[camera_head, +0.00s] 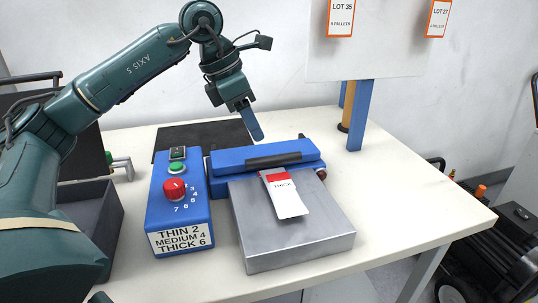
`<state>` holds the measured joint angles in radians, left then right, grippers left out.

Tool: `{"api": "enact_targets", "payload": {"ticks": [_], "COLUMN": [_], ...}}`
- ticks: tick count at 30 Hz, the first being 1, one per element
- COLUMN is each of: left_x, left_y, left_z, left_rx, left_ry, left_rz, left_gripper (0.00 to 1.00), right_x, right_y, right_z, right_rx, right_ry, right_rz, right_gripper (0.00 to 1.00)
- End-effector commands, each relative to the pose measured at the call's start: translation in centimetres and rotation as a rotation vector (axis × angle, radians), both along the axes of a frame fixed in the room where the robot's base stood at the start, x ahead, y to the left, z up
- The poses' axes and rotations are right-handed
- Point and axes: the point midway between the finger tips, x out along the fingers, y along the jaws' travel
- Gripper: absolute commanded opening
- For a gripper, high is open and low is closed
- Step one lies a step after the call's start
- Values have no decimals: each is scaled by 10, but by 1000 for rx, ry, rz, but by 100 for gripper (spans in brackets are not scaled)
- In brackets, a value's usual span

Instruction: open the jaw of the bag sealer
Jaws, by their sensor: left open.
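The bag sealer stands on the table, with a blue control box (180,215) at left and a blue jaw (262,153) with a black grip bar (273,160) at right. The jaw lies low behind a grey metal platform (300,235) and looks closed. A red dial (174,189) and a green button sit on the box, above a label reading THIN 2, MEDIUM 4, THICK 6. My left gripper (253,125) is open and empty, its blue fingers pointing down just above and behind the jaw, apart from it in the picture. My right gripper is out of view.
A white pouch with a red top marked THICK (286,196) lies on the platform. A dark mat (190,135) is behind the sealer. A dark grey bin (100,220) is at left. A blue post (361,115) stands behind right. The table's right side (415,200) is clear.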

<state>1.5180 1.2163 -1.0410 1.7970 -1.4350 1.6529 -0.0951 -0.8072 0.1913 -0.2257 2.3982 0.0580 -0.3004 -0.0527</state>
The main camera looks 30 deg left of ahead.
Motion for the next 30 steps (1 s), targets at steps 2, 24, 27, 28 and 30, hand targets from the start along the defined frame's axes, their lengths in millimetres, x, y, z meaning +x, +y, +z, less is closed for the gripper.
{"api": "enact_targets", "payload": {"ticks": [2, 24, 27, 28, 30], "left_x": [5, 23, 23, 23, 23], "left_y": [-5, -20, -20, -20, -20], "left_z": [-20, -73, -73, -73, -73], "left_rx": [1, -1, -1, -1, -1], "left_ry": [3, 0, 0, 0, 0], "left_rz": [-1, 0, 0, -1, -1], "left_gripper": [41, 41, 34, 31, 26], "right_x": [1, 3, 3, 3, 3], "right_y": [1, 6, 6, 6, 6], "right_z": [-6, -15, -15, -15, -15], "right_rx": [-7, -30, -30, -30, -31], "right_ry": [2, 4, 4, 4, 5], "right_rz": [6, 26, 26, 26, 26], "right_gripper": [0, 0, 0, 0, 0]}}
